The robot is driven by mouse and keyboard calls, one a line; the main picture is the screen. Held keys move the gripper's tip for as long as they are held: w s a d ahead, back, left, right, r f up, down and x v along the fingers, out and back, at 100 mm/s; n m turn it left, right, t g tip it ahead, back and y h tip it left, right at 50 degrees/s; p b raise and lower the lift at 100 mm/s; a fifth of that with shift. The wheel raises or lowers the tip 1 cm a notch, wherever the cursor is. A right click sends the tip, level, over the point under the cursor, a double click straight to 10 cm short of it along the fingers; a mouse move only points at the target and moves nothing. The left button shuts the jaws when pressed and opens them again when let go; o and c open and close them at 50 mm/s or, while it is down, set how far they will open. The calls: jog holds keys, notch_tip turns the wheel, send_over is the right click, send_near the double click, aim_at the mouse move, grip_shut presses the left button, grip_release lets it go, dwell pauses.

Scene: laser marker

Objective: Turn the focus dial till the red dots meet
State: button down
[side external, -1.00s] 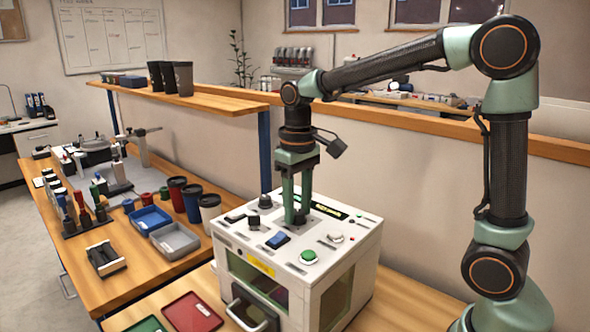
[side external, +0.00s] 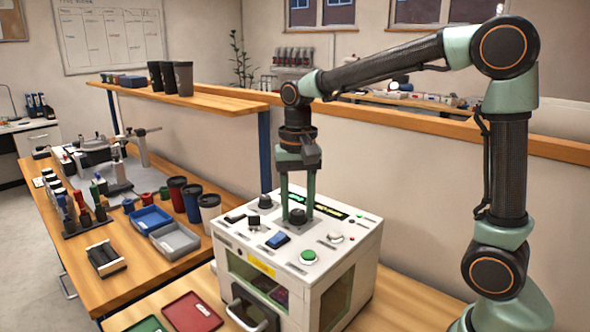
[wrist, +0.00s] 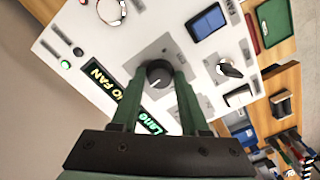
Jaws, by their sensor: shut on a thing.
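The laser marker (side external: 330,258) is a white box with controls on its top. The dial (side external: 297,216) between my fingers is a black round knob with a white pointer line, seen well in the wrist view (wrist: 158,70). My gripper (side external: 297,211) points straight down, with a green finger on each side of this knob. In the wrist view my gripper (wrist: 158,76) is shut on it. A dark display (wrist: 118,90) with lit green and yellow letters lies beside the knob, partly hidden by a finger. I cannot make out the red dots in either view.
On the same panel stand another black knob (side external: 265,201), a blue switch (side external: 278,240) and a green button (side external: 308,257). A handle (side external: 250,312) sticks out in front. A red tray (side external: 192,311) lies left of the box; a wooden shelf (side external: 220,101) is behind.

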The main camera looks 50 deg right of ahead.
aim_at(298, 212)
jog(key=shift+r+m, duration=0.1)
jog(key=shift+m, duration=0.3)
jog(key=shift+c, duration=2.1)
grip_release()
notch_tip(298, 212, up, 12)
